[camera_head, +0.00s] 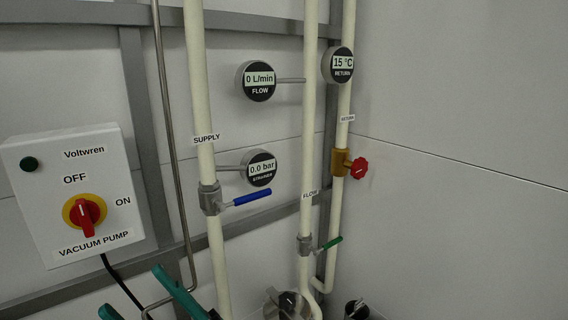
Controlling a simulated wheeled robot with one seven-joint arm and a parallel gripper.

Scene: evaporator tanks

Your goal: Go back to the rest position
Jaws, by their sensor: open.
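Two teal parts at the bottom left edge look like the fingers of my gripper (132,290). They stand apart, with a gap between them, and nothing shows held there. The rest of my gripper and arm is cut off by the lower edge. The fingers appear in front of the wall, below and right of the vacuum pump switch box (110,200). I cannot tell their distance from it. The rest position itself is not marked in view.
Cream pipes (310,120) run up the wall, with a blue-handled valve (250,198), a green-handled valve (330,243) and a red knob (356,168). Round gauges read 0 L/min, 0.0 bar and 15 °C. A dark knob (355,309) shows low right. The right wall is bare.

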